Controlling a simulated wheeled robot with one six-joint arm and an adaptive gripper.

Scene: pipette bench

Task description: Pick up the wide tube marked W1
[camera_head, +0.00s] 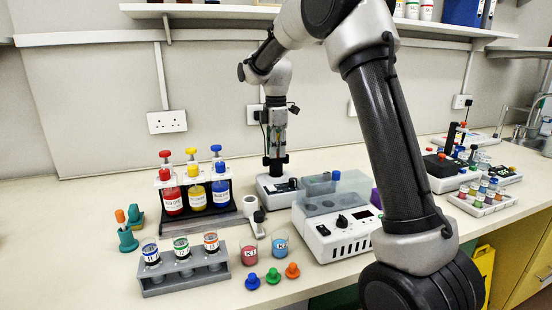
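The grey rack (186,284) sits near the bench's front edge. My gripper (275,150) points down at the back middle, above a small white device (274,188), well behind and right of the rack. Its fingertips are too small to tell open from shut.
Red, yellow and blue bottles stand in a black rack (225,221) behind the tubes. A white machine (325,240) stands farther right. A teal stand (127,240) is left.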

